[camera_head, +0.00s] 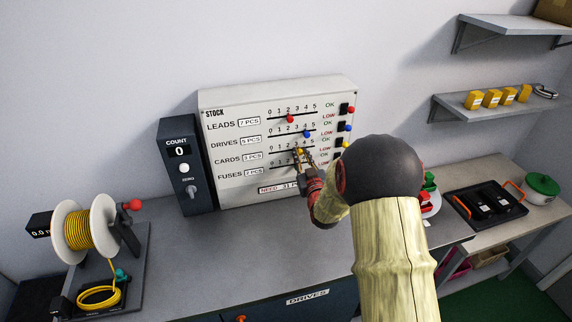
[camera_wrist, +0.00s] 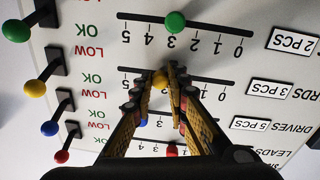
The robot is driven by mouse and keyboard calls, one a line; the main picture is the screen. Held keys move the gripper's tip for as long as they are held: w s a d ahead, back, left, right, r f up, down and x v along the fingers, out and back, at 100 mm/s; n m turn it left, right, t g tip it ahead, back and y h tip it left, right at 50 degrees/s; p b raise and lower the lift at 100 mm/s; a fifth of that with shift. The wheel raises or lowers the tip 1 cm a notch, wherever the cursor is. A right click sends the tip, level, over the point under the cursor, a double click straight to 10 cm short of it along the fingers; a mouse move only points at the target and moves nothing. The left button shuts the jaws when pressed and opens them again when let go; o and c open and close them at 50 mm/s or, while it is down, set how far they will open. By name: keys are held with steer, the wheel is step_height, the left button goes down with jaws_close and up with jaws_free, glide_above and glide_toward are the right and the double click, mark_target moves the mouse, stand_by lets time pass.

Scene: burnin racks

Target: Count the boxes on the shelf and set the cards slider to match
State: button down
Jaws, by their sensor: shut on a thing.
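The white STOCK panel (camera_head: 235,180) has slider rows for leads, drives, cards and fuses. My gripper (camera_head: 302,157) is shut on the yellow cards slider knob, which shows between the fingertips in the wrist view (camera_wrist: 160,79). The knob stands around 3 to 4 on its scale; the fingers hide some numbers, so I cannot tell exactly. The cards tag (camera_wrist: 270,88) reads 3 PCS. Several yellow boxes (camera_head: 491,98) stand in a row on the lower wall shelf (camera_head: 480,112) at the right. A dark and white item (camera_head: 545,92) lies at the row's right end.
Red (camera_head: 290,119), blue (camera_head: 306,133) and green (camera_wrist: 175,22) slider knobs sit on neighbouring rows. OK/LOW levers (camera_wrist: 35,88) line the panel's side. A COUNT unit (camera_head: 180,160) reading 0 and a cable spool (camera_head: 80,228) stand left. A black tray (camera_head: 460,213) lies right. The bench front is clear.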

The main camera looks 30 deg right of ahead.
steer(key=shift+s+d, duration=0.15)
steer(key=shift+d, duration=0.4)
steer(key=shift+s+d, duration=0.15)
steer(key=shift+d, duration=0.35)
steer(key=c, duration=1.7)
jaws_free()
steer(key=v, duration=1.2)
